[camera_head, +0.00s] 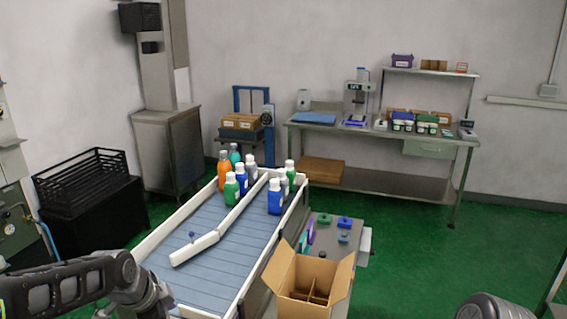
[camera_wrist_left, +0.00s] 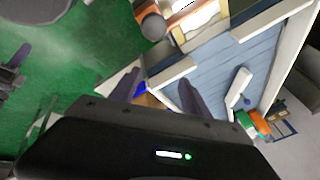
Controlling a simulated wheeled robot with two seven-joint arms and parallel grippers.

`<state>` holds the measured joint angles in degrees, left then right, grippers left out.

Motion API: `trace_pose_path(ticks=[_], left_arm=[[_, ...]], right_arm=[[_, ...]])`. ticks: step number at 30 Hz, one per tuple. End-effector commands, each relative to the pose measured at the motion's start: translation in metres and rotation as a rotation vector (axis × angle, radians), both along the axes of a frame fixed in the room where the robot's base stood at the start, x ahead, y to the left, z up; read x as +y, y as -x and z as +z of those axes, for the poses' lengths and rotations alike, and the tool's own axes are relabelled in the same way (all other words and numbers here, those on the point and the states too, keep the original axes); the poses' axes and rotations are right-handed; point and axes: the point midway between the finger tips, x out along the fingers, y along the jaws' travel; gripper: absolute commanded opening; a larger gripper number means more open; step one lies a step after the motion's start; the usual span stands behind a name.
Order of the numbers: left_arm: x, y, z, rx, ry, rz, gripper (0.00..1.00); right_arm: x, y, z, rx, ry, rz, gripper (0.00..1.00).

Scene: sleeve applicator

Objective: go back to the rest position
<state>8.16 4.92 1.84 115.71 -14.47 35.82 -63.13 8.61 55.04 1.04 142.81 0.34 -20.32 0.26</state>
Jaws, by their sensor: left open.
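My left arm comes in from the left in the head view, and its wrist end (camera_head: 150,298) is at the near left edge of the conveyor (camera_head: 205,262). In the left wrist view my left gripper (camera_wrist_left: 158,84) has its two dark fingers spread apart with nothing held between them. The blue conveyor belt (camera_wrist_left: 228,62) shows beyond the fingers. My right gripper is not in view; only a dark rounded part, seemingly of my right arm, shows at the bottom right.
Several bottles (camera_head: 240,178) stand at the conveyor's far end, beside a white diverter bar (camera_head: 195,249). An open cardboard box (camera_head: 308,275) with dividers stands right of the conveyor. A workbench (camera_head: 380,145) is at the back wall. Green floor (camera_head: 420,240) is clear on the right.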

Motion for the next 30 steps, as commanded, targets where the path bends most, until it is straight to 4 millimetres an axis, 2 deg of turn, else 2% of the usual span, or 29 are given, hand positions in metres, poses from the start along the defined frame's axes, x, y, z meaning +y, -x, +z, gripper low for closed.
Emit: trace_pose_path(ticks=[1,4,7,9,11,12,15,18,21,24,30], left_arm=[[-0.020,-0.004,-0.033,0.012,0.098,0.133,0.55],[-0.059,-0.003,-0.094,0.048,0.301,0.431,0.55],[-0.095,0.020,-0.159,0.130,0.472,0.717,0.55],[-0.116,0.048,-0.201,0.201,0.550,0.889,0.55],[-0.133,0.080,-0.234,0.268,0.588,1.013,0.55],[-0.142,0.103,-0.254,0.313,0.596,1.075,0.55],[-0.161,0.159,-0.289,0.419,0.569,1.149,0.55],[-0.173,0.206,-0.310,0.516,0.516,1.151,0.55],[-0.182,0.235,-0.321,0.581,0.482,1.147,0.55],[-0.185,0.247,-0.327,0.610,0.467,1.144,0.55],[-0.186,0.248,-0.328,0.612,0.467,1.141,0.55]], right_arm=[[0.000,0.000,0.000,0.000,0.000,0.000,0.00],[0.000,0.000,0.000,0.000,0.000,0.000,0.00],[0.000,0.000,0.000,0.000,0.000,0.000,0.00],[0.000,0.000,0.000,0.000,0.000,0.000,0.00],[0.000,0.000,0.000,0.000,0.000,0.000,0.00],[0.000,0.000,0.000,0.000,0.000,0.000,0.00],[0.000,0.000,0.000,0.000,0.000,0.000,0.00],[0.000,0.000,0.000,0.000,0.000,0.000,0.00],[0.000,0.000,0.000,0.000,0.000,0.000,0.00],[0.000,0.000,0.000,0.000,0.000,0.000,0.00],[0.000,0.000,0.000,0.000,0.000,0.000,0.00]])
